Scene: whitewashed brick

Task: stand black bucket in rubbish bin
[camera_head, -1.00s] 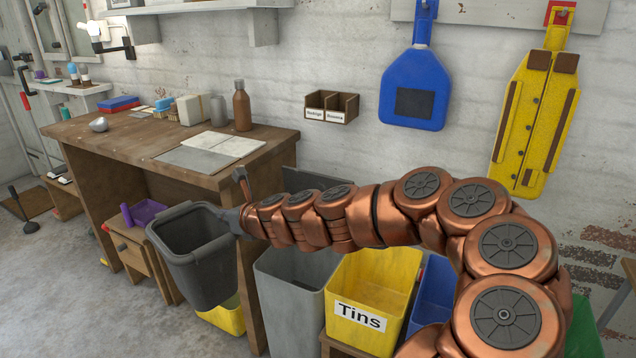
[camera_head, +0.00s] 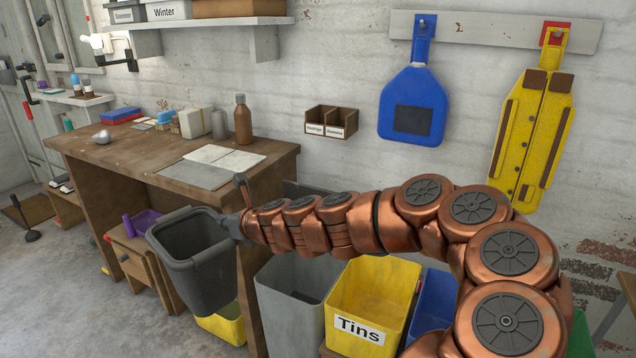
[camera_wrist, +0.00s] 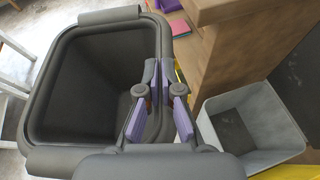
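The black bucket (camera_head: 203,272) hangs in the air at the end of my arm, left of the grey bin and in front of the workbench leg. It is roughly upright, a little tilted, and looks empty. My gripper (camera_wrist: 158,92) is shut on the bucket's right rim; its purple finger pads sit on both sides of the wall. The bucket (camera_wrist: 48,102) fills the left of the wrist view. The open grey bin (camera_head: 285,318), apparently the rubbish bin, stands on the floor to the right; the wrist view shows its grey inside (camera_wrist: 245,125), which looks empty.
A yellow Tins bin (camera_head: 388,312) and a blue bin (camera_head: 436,300) stand right of the grey bin. A yellow container (camera_head: 222,325) is low behind the bucket. The wooden workbench (camera_head: 150,165) and its leg are close by. Open floor (camera_head: 70,290) lies left.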

